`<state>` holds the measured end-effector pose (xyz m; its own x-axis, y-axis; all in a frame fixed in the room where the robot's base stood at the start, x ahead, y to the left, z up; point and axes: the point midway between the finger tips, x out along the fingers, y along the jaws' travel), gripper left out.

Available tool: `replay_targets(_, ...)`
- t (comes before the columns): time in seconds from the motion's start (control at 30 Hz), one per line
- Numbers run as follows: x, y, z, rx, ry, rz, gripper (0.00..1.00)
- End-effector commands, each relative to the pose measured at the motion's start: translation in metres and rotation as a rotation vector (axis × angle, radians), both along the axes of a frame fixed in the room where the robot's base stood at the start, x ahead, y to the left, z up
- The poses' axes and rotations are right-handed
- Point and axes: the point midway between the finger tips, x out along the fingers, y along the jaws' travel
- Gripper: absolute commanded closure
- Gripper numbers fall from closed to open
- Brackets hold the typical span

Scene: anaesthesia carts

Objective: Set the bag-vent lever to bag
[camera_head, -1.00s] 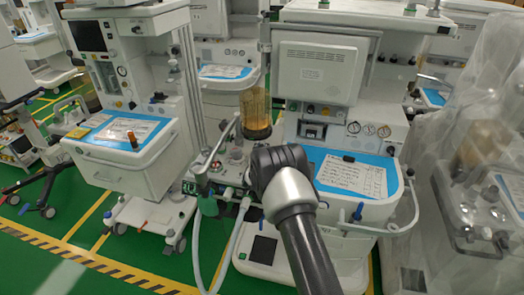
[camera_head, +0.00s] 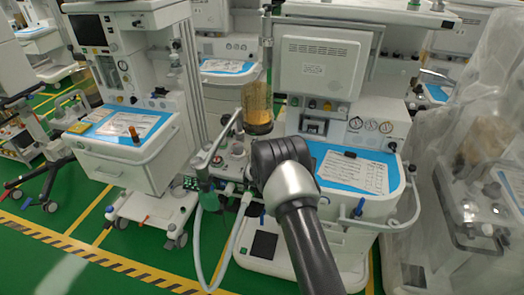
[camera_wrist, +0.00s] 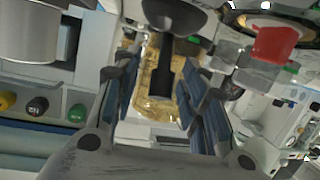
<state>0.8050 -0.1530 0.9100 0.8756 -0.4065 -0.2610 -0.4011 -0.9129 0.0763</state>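A black lever (camera_wrist: 164,72) with a rounded dark top and a straight stem shows in the wrist view, in front of a brass-coloured block (camera_wrist: 150,85). It looks like the bag-vent lever, but I see no bag or vent marking. My gripper (camera_wrist: 163,95) is open, with one blue-padded finger on each side of the stem. Gaps show between the pads and the stem, and I cannot tell the depth between them. In the head view my wrist hides the gripper and the lever, beside the amber bellows cylinder (camera_head: 257,103).
A red part (camera_wrist: 274,42) and grey fittings lie close to my right finger in the wrist view. The machine's blue-topped work surface (camera_head: 335,168) stands right of my arm. A grey hose (camera_head: 197,245) hangs at the left. A plastic-covered machine (camera_head: 470,200) stands far right.

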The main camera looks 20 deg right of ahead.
Motion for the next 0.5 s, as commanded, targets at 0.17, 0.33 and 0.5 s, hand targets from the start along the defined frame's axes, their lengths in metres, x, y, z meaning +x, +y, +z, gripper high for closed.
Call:
replay_targets(0.17, -0.025, 0.013, 0.009, 0.0, 0.001, 0.002, 0.6)
replay_targets(0.33, -0.054, 0.026, 0.018, -0.001, 0.001, 0.002, 0.6)
replay_targets(0.5, -0.079, 0.037, 0.025, -0.001, -0.001, 0.001, 0.6)
